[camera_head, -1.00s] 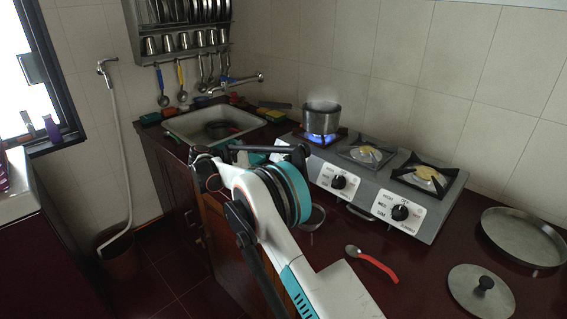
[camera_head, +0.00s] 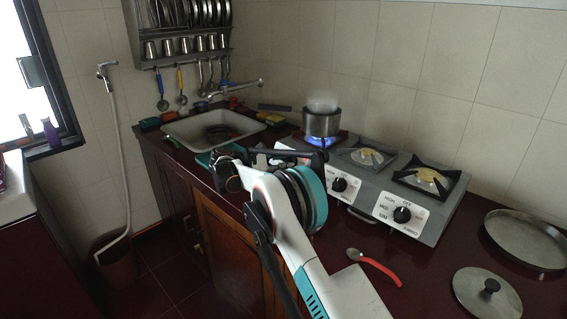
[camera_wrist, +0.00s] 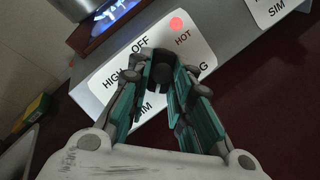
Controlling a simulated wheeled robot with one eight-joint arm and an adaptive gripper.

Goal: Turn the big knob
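The grey stove (camera_head: 385,200) has dark knobs on white label plates along its front. In the wrist view, a dark round knob (camera_wrist: 162,72) sits on a plate reading OFF, HIGH, SIM, with a red dot marked HOT. It is in front of the lit burner. My gripper (camera_wrist: 164,80) is open, with one teal-and-grey finger on each side of this knob, close to it; I cannot tell whether they touch. In the head view my arm hides this knob and most of my gripper (camera_head: 315,157). The middle knob (camera_head: 340,184) and right knob (camera_head: 402,215) are clear of it.
A steaming steel pot (camera_head: 321,121) stands over the blue flame, behind my gripper. A red-handled spoon (camera_head: 376,267), a lid (camera_head: 487,294) and a wide pan (camera_head: 526,240) lie on the dark counter. The sink (camera_head: 215,125) is to the left.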

